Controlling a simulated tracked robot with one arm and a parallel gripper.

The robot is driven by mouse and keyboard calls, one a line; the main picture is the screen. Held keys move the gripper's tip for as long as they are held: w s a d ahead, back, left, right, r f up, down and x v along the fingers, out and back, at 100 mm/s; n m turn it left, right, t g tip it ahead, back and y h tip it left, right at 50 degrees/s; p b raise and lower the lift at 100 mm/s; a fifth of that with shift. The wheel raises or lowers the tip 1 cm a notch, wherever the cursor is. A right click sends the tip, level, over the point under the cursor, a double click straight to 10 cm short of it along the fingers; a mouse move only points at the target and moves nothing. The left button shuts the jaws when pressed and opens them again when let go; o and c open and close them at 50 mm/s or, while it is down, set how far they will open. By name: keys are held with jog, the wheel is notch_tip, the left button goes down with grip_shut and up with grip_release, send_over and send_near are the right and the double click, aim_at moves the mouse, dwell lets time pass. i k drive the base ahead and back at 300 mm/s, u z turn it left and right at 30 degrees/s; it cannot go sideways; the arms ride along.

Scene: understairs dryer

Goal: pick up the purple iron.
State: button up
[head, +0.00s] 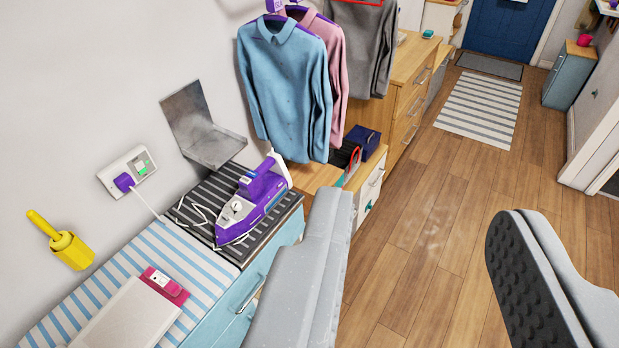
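The purple iron (253,203) with white parts rests on a dark striped mat (216,191) on top of a light-blue cabinet, left of centre in the head view. Its white cord runs to a purple plug in a wall socket (127,172). My gripper (420,255) is open in the foreground, its two grey fingers wide apart with only floor between them. The left finger is just right of the iron in the picture and seems nearer the camera. I see no contact with the iron.
A metal bracket (204,130) is on the wall behind the iron. Hanging shirts (287,90) are beyond it. A striped cloth (110,275) with a white board and a pink-red device lies left. Wooden drawers (405,90) stand further back. The wooden floor at right is clear.

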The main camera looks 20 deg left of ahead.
aim_at(272, 182)
jog(key=z, duration=0.3)
jog(key=i, duration=1.45)
jog(key=u, duration=0.3)
